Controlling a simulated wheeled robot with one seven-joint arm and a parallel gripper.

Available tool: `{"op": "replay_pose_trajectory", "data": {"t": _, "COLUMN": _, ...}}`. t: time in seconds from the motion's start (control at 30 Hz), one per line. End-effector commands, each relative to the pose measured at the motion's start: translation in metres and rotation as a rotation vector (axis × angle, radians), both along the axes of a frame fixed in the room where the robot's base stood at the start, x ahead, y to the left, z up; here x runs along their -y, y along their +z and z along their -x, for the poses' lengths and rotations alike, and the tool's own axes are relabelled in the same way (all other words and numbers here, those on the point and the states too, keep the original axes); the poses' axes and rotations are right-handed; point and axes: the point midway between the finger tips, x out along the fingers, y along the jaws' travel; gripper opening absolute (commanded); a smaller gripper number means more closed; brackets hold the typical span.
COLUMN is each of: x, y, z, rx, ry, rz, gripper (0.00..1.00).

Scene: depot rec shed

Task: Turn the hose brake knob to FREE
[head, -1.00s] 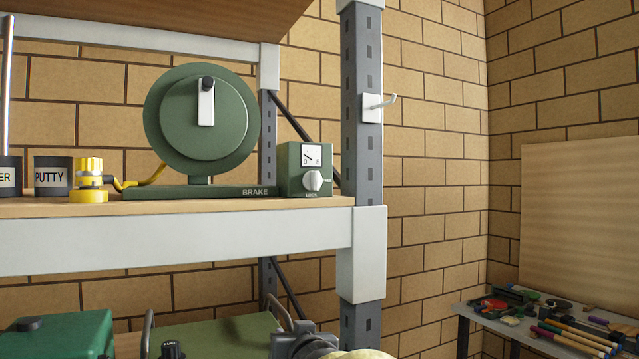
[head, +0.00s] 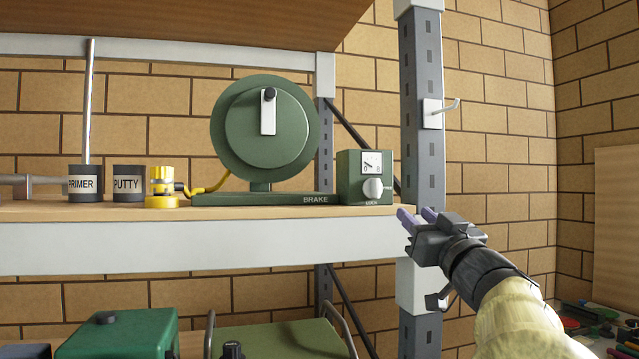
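The green hose reel (head: 265,130) stands on the shelf, on a base marked BRAKE. At the base's right end is a green box with a small white dial gauge (head: 371,160) and a pale round brake knob (head: 373,188). The word under the knob seems to be LOCK; the knob's pointer is too small to read surely. A yellow hose fitting (head: 162,186) sits left of the reel. My gripper (head: 415,213) is just right of and below the box, in front of the shelf post, apart from the knob. Its two fingers look parted, with nothing seen between them.
The grey shelf post (head: 421,100) with a white hook (head: 440,110) stands right of the box. PRIMER (head: 84,184) and PUTTY (head: 129,184) cans stand at the left. The pale shelf edge (head: 180,248) runs below. Green cases lie on the lower shelf.

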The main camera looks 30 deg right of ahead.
Motion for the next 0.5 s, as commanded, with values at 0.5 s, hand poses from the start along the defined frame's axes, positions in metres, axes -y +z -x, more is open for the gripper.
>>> {"op": "replay_pose_trajectory", "data": {"t": 0.5, "x": 0.019, "y": 0.037, "z": -0.082, "rx": -0.002, "ry": 0.002, "rz": -0.001, "gripper": 0.35}}
